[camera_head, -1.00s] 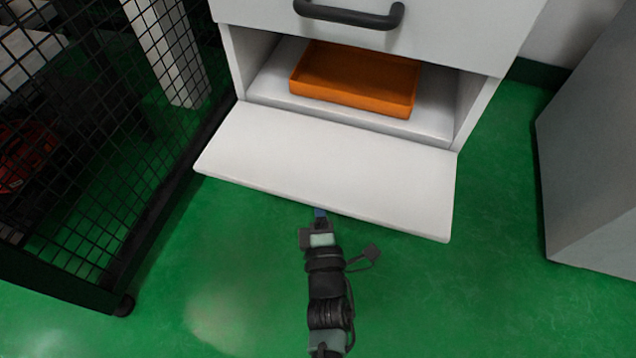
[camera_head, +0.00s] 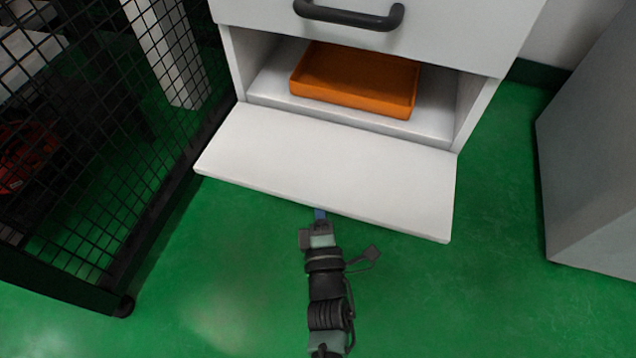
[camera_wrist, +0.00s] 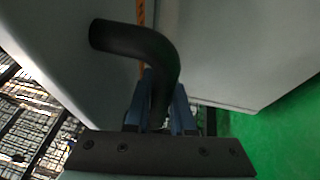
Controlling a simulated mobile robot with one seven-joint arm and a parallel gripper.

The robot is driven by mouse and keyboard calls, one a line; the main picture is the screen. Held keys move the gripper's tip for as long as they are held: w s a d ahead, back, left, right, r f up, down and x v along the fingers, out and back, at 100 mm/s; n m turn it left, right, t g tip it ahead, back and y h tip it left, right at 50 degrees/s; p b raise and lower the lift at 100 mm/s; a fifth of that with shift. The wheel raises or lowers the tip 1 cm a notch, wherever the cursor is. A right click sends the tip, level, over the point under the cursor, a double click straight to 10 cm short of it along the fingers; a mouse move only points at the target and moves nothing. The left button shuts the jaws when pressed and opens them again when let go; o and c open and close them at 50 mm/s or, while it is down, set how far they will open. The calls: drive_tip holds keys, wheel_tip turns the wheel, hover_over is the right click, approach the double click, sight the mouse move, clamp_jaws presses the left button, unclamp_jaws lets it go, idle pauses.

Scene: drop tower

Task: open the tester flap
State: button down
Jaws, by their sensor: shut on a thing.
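The tester flap (camera_head: 325,172) is a white panel at the bottom of the white cabinet. It is folded down and out, about level, with the compartment behind it open. My gripper (camera_head: 319,215) is at the flap's front edge in the head view. In the wrist view my gripper (camera_wrist: 160,100) has its blue fingers shut on a black curved handle (camera_wrist: 140,45). The handle is hidden under the flap in the head view. An orange tray (camera_head: 357,78) lies inside the open compartment.
A black drawer handle (camera_head: 348,15) is on the cabinet front above the opening. A black mesh fence (camera_head: 90,150) stands to the left and a grey box-like unit (camera_head: 590,160) to the right. Green floor (camera_head: 230,270) is clear in front of the flap.

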idle(0.7)
drive_tip(key=r+p, duration=0.1)
drive_tip(key=p, duration=0.2)
drive_tip(key=shift+s+a+r+g, duration=0.1)
drive_tip(key=shift+s+r+g, duration=0.05)
drive_tip(key=shift+g, duration=0.15)
drive_tip(key=p, duration=0.2)
drive_tip(key=shift+s+r+m+g+p, duration=0.1)
drive_tip(key=shift+r+m+g+p, duration=0.2)
drive_tip(key=shift+r+p, duration=0.05)
drive_tip(key=shift+p, duration=0.7)
drive_tip(key=shift+g, duration=0.3)
drive_tip(key=c, duration=1.1)
unclamp_jaws()
drive_tip(key=shift+o, duration=0.2)
drive_tip(key=s+d+p, duration=0.1)
drive_tip(key=s+p, duration=0.4)
drive_tip(key=s, duration=0.8)
drive_tip(key=shift+h, duration=0.3)
